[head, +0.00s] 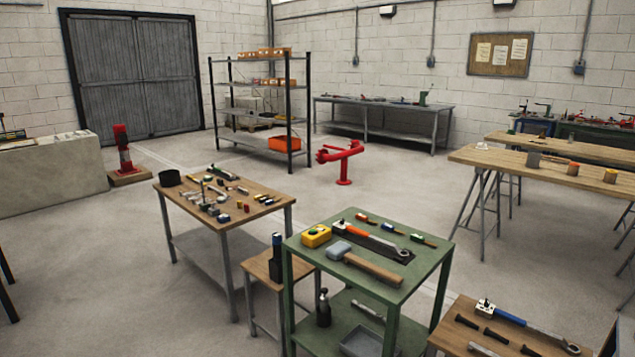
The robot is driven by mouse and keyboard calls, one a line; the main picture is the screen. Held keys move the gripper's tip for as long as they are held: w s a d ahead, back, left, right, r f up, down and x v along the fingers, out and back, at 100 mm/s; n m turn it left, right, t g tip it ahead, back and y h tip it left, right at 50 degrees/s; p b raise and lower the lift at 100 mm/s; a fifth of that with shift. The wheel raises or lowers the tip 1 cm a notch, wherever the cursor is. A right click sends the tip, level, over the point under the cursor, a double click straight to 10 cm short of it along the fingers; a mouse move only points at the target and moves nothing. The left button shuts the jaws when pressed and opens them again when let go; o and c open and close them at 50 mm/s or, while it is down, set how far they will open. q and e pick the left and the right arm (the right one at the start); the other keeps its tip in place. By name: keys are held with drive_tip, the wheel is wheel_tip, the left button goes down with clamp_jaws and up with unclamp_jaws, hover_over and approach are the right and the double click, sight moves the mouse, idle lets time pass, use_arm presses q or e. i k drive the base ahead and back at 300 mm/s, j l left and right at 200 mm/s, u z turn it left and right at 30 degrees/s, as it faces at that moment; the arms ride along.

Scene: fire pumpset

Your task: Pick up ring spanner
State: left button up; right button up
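Neither of my grippers is in view. I cannot tell for certain which tool is the ring spanner. A long tool with an orange grip and a metal end (352,231) lies on a dark mat on the green trolley (310,255). A long tool with a blue grip and a ring-like metal end (512,318) lies on the low wooden table (455,337) at the bottom right. Small tools on the wooden-topped workbench (180,200) are too small to tell apart.
A mallet (365,265) and a yellow box (317,236) share the trolley top. A small wooden stool (258,268) stands between trolley and workbench. A red stand (343,165), a shelf rack (260,85) and trestle tables (555,172) stand farther back. Bare floor (120,270) is at left.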

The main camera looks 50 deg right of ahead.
sight(219, 192)
drive_tip(key=i+l+z, duration=0.4)
drive_tip(key=i, duration=0.2)
drive_tip(key=i+l+z, duration=0.1)
drive_tip(key=i+z, duration=0.25)
drive_tip(key=i, duration=0.3)
drive_tip(key=i+z, duration=0.4)
drive_tip(key=i, duration=0.25)
drive_tip(key=i+j, duration=0.15)
drive_tip(key=i, duration=0.45)
drive_tip(key=u, duration=4.9)
